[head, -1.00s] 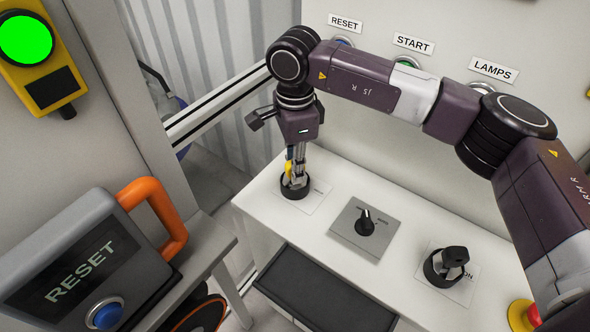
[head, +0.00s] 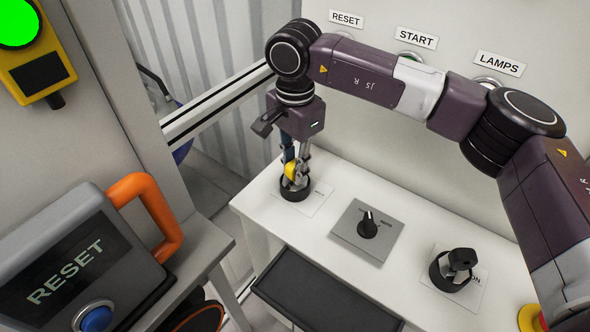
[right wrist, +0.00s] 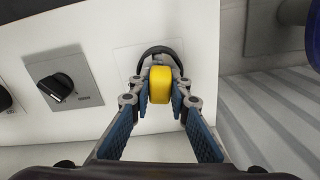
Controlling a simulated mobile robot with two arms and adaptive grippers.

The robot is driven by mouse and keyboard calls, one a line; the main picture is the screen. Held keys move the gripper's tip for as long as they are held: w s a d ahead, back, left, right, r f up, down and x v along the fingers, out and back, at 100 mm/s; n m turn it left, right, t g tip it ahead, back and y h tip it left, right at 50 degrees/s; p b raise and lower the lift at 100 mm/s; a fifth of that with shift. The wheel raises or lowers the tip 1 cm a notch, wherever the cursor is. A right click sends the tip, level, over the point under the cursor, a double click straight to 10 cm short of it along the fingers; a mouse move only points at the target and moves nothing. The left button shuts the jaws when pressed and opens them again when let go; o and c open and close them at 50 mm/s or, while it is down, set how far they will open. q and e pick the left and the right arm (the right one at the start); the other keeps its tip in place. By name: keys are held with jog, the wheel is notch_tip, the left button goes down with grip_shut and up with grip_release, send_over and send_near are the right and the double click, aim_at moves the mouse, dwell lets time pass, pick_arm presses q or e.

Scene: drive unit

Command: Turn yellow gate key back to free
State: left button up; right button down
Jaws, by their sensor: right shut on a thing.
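The yellow gate key (head: 291,171) stands in its round black lock ring (head: 296,193) at the left end of the white console top. My right gripper (head: 296,168) reaches down from above and is shut on the key. In the right wrist view the yellow key head (right wrist: 160,86) sits between the two blue-padded fingers (right wrist: 160,100). The lock's markings on the white plate are too small or covered to read. My left gripper is not in view.
A black selector knob (head: 368,225) on a grey plate and a black key switch (head: 457,266) stand along the console top (head: 330,190). At left are a RESET box (head: 65,275) with an orange handle (head: 152,215) and a lit green lamp (head: 16,24).

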jog(key=shift+f, duration=0.1)
jog(key=shift+n+b, duration=0.55)
jog(key=shift+n, duration=0.45)
jog(key=shift+n+b, duration=0.3)
jog(key=shift+n, duration=0.9)
jog(key=c, duration=1.7)
grip_release()
jog(key=shift+c, duration=0.2)
